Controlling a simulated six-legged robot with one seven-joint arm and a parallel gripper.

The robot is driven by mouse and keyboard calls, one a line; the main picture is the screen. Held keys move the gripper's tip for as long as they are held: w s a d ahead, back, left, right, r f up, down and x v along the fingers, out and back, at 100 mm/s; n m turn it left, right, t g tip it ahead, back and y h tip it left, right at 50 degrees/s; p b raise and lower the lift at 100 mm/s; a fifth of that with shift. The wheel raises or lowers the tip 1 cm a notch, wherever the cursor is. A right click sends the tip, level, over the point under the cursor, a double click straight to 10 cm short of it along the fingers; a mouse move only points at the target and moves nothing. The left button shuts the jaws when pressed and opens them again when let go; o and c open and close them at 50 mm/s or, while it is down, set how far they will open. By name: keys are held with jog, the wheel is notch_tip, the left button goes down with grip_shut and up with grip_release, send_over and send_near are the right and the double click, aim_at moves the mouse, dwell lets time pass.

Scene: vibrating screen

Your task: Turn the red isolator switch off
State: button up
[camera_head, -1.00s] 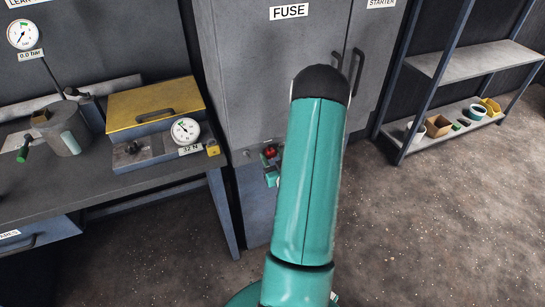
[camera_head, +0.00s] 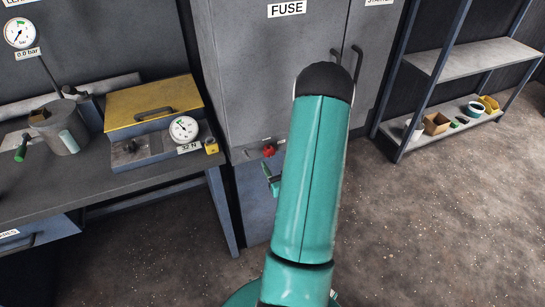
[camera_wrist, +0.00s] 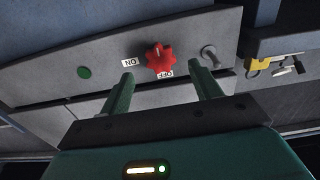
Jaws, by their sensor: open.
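The red isolator switch (camera_wrist: 160,59) is a lobed red knob on a grey panel in the wrist view. An ON label (camera_wrist: 130,62) is beside it and an OFF label (camera_wrist: 166,74), upside down, lies at its edge. A pale mark on the knob points away from my gripper, to neither label clearly. My gripper (camera_wrist: 158,80) is open, its two green fingers on either side of the knob and apart from it; exact depth is hard to tell. In the head view the red switch (camera_head: 268,150) shows small on the cabinet, left of my arm, which hides most of my gripper.
A green button (camera_wrist: 84,72) and a grey round fitting (camera_wrist: 209,56) flank the switch on the panel. A yellow padlock (camera_wrist: 260,64) hangs to the right. The workbench (camera_head: 140,172) stands left of the FUSE cabinet (camera_head: 240,60); a shelf (camera_head: 470,62) stands right.

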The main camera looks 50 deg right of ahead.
jog(key=v, duration=0.8)
jog(key=shift+s+a, duration=0.2)
jog(key=shift+s, duration=0.15)
